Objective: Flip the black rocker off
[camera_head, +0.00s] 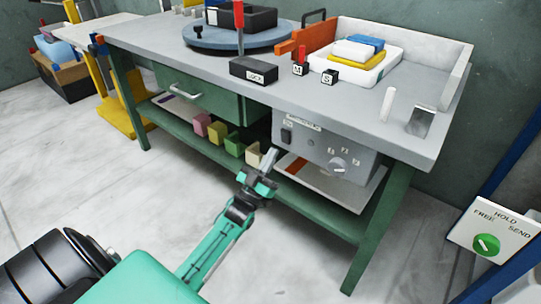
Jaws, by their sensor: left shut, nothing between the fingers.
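The black rocker (286,136) is a small dark switch on the left part of the front of a grey control box (318,147), under the workbench top. I cannot tell which way the rocker is tipped. My left gripper (270,156) is shut and empty. In the picture its fingertips are just below and left of the rocker, near the lower left corner of the box, and appear apart from the rocker. My right gripper is not in view.
The box has a round knob (337,166) at its right. The workbench top (380,108) overhangs it, and a green drawer (205,95) is to its left. Several coloured blocks stand on the lower shelf. A sign with a green dial (487,244) is at right.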

